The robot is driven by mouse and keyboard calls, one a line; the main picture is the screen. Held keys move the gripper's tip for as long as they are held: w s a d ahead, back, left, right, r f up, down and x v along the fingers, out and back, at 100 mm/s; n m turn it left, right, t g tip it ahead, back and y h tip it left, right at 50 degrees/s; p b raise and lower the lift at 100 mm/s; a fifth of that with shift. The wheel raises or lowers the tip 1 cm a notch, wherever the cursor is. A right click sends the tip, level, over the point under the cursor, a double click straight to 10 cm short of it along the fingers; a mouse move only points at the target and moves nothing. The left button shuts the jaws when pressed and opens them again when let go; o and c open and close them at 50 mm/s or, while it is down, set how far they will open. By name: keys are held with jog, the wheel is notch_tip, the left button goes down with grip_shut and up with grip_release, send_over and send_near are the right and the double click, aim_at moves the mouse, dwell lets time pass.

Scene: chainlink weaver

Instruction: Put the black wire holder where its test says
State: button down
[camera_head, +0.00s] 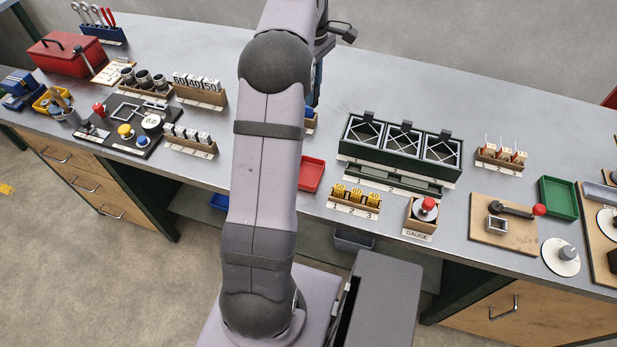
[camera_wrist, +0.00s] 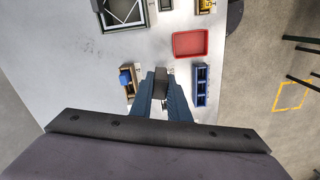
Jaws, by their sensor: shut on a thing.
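My gripper (camera_wrist: 161,84) shows in the wrist view, its two blue-grey fingers shut on a small dark block, which looks like the black wire holder (camera_wrist: 160,88). The fingers hide much of it, and no marking on it can be read. The gripper is over the grey bench, between a small wooden rack (camera_wrist: 130,96) and a blue bin (camera_wrist: 201,86). In the head view my own arm hides the gripper and the held piece. The gauge (camera_head: 418,214), with a red knob, stands near the bench's front edge, right of my arm.
A red tray (camera_head: 311,174) lies beside my arm. A rack of yellow numbered holders (camera_head: 354,200) and a green three-bay frame (camera_head: 401,144) stand right of it. A green tray (camera_head: 559,197) is farther right. Racks and a black panel (camera_head: 121,124) crowd the left. The bench's back middle is clear.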

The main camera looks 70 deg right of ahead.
jog(key=s+a+f+n, duration=0.2)
jog(key=a+f+n, duration=0.1)
jog(key=a+f, duration=0.4)
jog(key=shift+a, duration=1)
jog(key=shift+f, duration=0.15)
jog(key=shift+f+p, duration=1.45)
jog(key=shift+f, duration=3.4)
jog(key=shift+f, duration=0.1)
